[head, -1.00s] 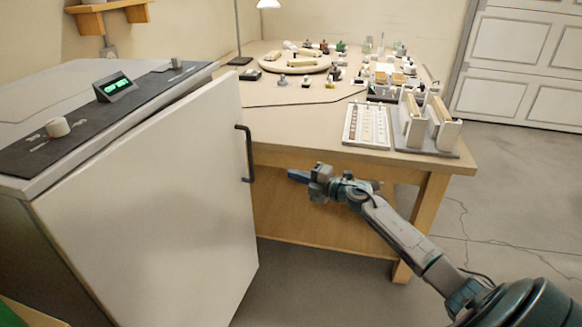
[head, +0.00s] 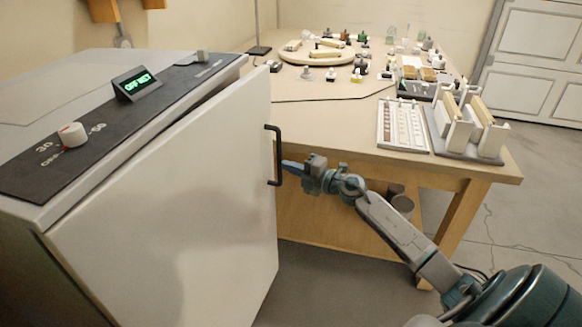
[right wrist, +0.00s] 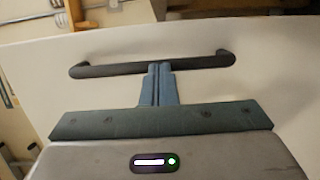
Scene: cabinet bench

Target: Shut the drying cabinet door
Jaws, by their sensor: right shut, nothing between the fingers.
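The drying cabinet door (head: 180,200) is a large pale panel standing slightly ajar, with a gap along its top edge against the cabinet body. Its dark bar handle (head: 277,155) is near the door's right edge. My right gripper (head: 288,166) is shut and empty, with its blue fingertips at the handle. In the right wrist view, the closed fingers (right wrist: 159,75) reach up to the middle of the handle (right wrist: 110,70); whether they touch it, I cannot tell. My left gripper is not in view.
The cabinet top carries a knob (head: 72,134) and a green-lit display (head: 136,84). A wooden bench (head: 330,125) with several small items and a rack (head: 468,125) stands to the right. Grey floor (head: 330,290) is open in front of the bench.

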